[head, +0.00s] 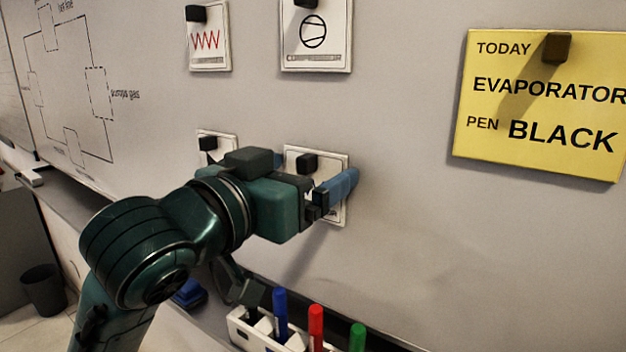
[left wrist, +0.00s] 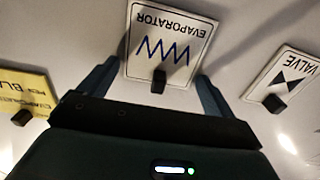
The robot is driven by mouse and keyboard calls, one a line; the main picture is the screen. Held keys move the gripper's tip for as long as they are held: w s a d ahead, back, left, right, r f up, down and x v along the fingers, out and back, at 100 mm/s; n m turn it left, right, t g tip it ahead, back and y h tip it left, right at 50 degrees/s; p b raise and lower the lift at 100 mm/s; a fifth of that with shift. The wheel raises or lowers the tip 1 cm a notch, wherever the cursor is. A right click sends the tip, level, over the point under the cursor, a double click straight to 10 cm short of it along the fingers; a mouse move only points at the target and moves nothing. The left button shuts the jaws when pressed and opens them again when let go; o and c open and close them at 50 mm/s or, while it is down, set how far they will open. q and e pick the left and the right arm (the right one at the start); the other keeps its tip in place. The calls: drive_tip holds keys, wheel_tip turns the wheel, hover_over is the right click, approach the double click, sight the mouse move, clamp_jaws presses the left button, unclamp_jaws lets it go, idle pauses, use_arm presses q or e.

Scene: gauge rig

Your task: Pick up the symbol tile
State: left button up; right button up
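In the head view, my left gripper (head: 314,182) is at the lower right tile (head: 338,164) on the whiteboard, a white tile with a black block on it. The left wrist view shows this tile upside down, with the word EVAPORATOR and a blue zigzag (left wrist: 162,55). The gripper's two fingers (left wrist: 157,78) are spread, one on each side of the tile. I cannot tell whether they touch its edges. In the head view the gripper hides much of the tile. My right gripper is not in view.
A VALVE tile (left wrist: 284,76) is beside it in the wrist view. Above are a red zigzag tile (head: 208,42) and a circle-symbol tile (head: 313,38). A yellow note (head: 480,135) reads EVAPORATOR, PEN BLACK. Below stands a white pen holder (head: 240,333) with blue, red and green pens.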

use_arm(q)
drive_tip(key=c, duration=0.6)
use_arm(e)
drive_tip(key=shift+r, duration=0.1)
use_arm(q)
drive_tip(key=shift+r, duration=0.15)
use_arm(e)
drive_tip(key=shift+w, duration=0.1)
use_arm(q)
drive_tip(key=shift+s+a+r, duration=0.1)
drive_tip(key=shift+r, duration=0.1)
drive_tip(key=r, duration=0.4)
drive_tip(key=r+b, duration=0.1)
drive_tip(key=r, duration=0.1)
drive_tip(key=shift+s+a+r, duration=0.2)
drive_tip(key=shift+s+a, duration=0.05)
drive_tip(key=shift+s, duration=0.15)
drive_tip(key=shift+b+v, duration=4.05)
drive_tip(key=shift+v, duration=8.85)
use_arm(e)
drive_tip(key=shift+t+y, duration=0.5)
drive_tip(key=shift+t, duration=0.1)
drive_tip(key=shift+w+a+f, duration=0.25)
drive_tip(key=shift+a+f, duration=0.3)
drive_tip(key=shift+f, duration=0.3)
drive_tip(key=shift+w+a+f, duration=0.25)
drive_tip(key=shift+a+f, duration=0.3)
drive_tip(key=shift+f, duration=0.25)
